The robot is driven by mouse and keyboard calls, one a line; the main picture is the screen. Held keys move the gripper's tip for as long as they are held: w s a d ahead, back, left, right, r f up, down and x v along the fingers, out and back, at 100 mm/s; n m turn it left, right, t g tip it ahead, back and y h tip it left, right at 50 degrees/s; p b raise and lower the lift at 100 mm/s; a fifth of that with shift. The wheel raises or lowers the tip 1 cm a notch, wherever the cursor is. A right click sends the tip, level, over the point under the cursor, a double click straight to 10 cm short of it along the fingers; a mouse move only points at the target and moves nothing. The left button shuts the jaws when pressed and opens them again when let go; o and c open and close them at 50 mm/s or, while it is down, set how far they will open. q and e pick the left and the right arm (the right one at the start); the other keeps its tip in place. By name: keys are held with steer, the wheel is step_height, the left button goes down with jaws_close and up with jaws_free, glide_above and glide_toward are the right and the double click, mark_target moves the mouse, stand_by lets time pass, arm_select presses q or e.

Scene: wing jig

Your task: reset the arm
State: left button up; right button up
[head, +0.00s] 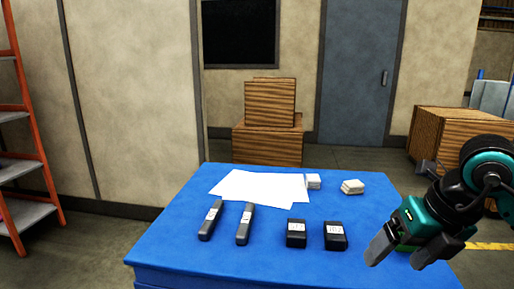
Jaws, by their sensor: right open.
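My right gripper (397,252) hangs at the right side of the blue table (173,246), in front of the table's right edge. Its two grey fingers are apart and nothing shows between them. My right arm comes in from the right edge of the picture. My left gripper is not in view.
On the table lie two grey handheld tools (245,224), two black boxes (296,233), white sheets (262,188) and two small white stacks (353,187). Wooden crates (267,143) stand behind the table. An orange-framed shelf (28,210) is at the left. A blue door (357,75) is behind.

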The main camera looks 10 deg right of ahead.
steer(key=s+a+m+y+p, duration=0.1)
steer(key=a+y, duration=1.5)
steer(key=a, duration=0.1)
steer(key=w+d+f+m+t+h+p, duration=0.1)
steer(key=w+d+f+m+t+h, duration=0.15)
steer(key=f+m+t+h, duration=0.75)
steer(key=w+d+f+m+t+h, duration=0.2)
steer(key=d+f+m+t+h, duration=0.15)
steer(key=m, duration=1.15)
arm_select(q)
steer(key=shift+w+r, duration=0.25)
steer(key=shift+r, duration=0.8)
arm_select(e)
steer(key=s+f+m+g+h, duration=0.1)
steer(key=s+f+m+g, duration=0.2)
steer(key=s+f, duration=0.2)
steer(key=s+f+m+g+h, duration=0.1)
steer(key=s+f, duration=0.4)
steer(key=f, duration=0.6)
steer(key=shift+d+m+g+h, duration=0.15)
steer(key=shift+m+g+h, duration=0.2)
steer(key=shift+m+g, duration=0.7)
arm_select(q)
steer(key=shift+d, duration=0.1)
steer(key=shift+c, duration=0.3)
arm_select(e)
steer(key=shift+f, duration=0.1)
steer(key=shift+c, duration=0.3)
